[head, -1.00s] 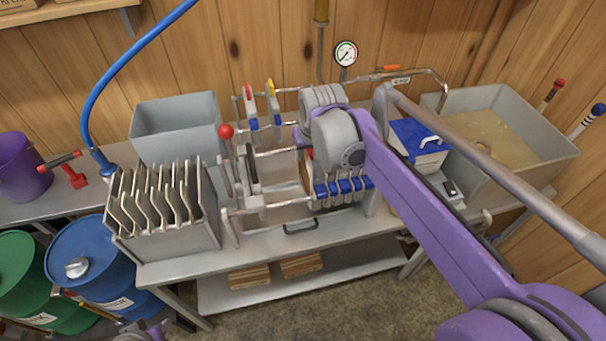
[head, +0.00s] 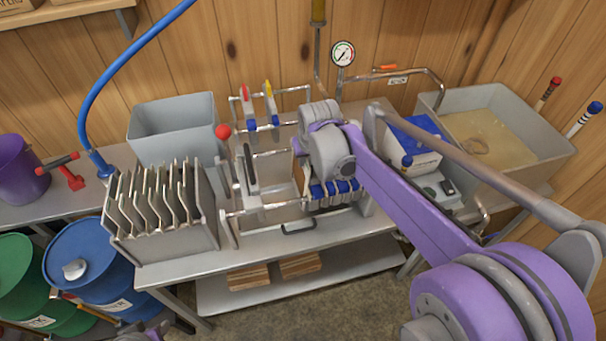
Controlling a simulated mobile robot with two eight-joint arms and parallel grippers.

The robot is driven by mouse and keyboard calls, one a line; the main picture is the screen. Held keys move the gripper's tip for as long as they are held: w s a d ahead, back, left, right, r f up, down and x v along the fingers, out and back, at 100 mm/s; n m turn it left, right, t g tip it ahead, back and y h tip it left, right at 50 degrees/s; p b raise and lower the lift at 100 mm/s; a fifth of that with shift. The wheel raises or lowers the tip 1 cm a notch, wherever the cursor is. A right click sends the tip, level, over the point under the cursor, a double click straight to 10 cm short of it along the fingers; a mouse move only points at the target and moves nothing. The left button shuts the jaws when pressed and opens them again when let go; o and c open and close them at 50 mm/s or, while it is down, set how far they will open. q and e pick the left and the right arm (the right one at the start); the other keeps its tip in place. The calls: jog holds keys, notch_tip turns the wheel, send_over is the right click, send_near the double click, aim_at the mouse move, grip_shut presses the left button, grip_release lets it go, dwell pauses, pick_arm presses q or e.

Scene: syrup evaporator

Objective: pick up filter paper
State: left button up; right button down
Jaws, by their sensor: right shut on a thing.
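My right arm reaches in from the right to the filter press (head: 265,190) on the bench. My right gripper (head: 318,165) is over the press, among its blue-topped plates. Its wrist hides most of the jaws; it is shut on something. A thin tan sheet edge (head: 299,160), which looks like filter paper, shows just left of the gripper. How the jaws meet the sheet is hidden. A grey and purple part of my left gripper (head: 150,331) shows at the bottom edge, too cut off to read its jaws.
A rack of grey plates (head: 160,215) and a grey tub (head: 175,130) stand left of the press. A white box with a blue lid (head: 412,145) and a sink-like basin (head: 510,135) are at right. Drums (head: 92,265) stand left of the bench. A gauge (head: 343,53) rises behind.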

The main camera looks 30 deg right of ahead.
pick_arm(q)
jog(key=shift+a, duration=0.15)
pick_arm(e)
jog(key=shift+a+f, duration=0.1)
jog(key=shift+a, duration=0.05)
